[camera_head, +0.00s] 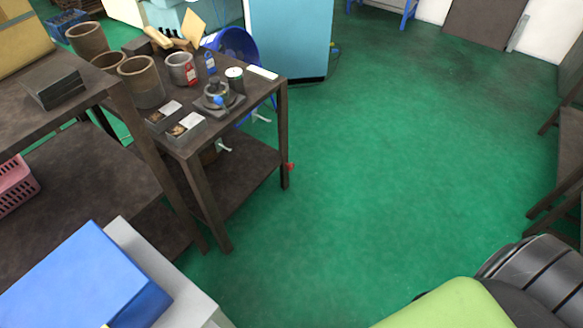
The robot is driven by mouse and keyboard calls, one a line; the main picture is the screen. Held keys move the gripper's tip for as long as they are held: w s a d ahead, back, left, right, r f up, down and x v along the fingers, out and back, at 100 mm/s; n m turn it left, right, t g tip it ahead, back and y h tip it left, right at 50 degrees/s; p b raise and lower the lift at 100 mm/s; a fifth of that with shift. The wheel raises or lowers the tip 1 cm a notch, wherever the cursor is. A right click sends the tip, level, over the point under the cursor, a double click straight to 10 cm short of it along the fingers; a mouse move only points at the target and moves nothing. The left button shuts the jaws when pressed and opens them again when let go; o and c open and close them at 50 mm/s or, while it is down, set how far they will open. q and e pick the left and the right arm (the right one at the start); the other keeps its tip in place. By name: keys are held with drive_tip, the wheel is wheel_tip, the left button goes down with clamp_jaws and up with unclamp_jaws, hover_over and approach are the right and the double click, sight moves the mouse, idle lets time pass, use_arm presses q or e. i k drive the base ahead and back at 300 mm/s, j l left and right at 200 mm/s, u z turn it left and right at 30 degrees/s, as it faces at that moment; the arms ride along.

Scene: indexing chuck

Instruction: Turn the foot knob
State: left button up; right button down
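A small chuck-like device (218,97) with a round grey body and a blue part stands on a flat base on the dark table at the upper left. A small red knob-like piece (291,166) sticks out near the table's front right leg. Pale handle-like pieces (261,117) stick out below the table top on its right side. I cannot tell which of these is the foot knob. Neither of my grippers is in view.
The dark table (258,98) also bears brown pots (140,82), a grey mug and small boxes. A blue box (85,280) is at the lower left. A green-and-black object (450,305) is at the lower right. Green floor (400,150) is clear in the middle.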

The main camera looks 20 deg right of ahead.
sight(290, 166)
drive_tip(key=i+l, duration=0.15)
drive_tip(key=l, duration=0.2)
drive_tip(key=i+l+u, duration=0.1)
drive_tip(key=l, duration=0.3)
drive_tip(key=i+l, duration=0.1)
drive_tip(key=l, duration=0.25)
drive_tip(key=i+u, duration=0.05)
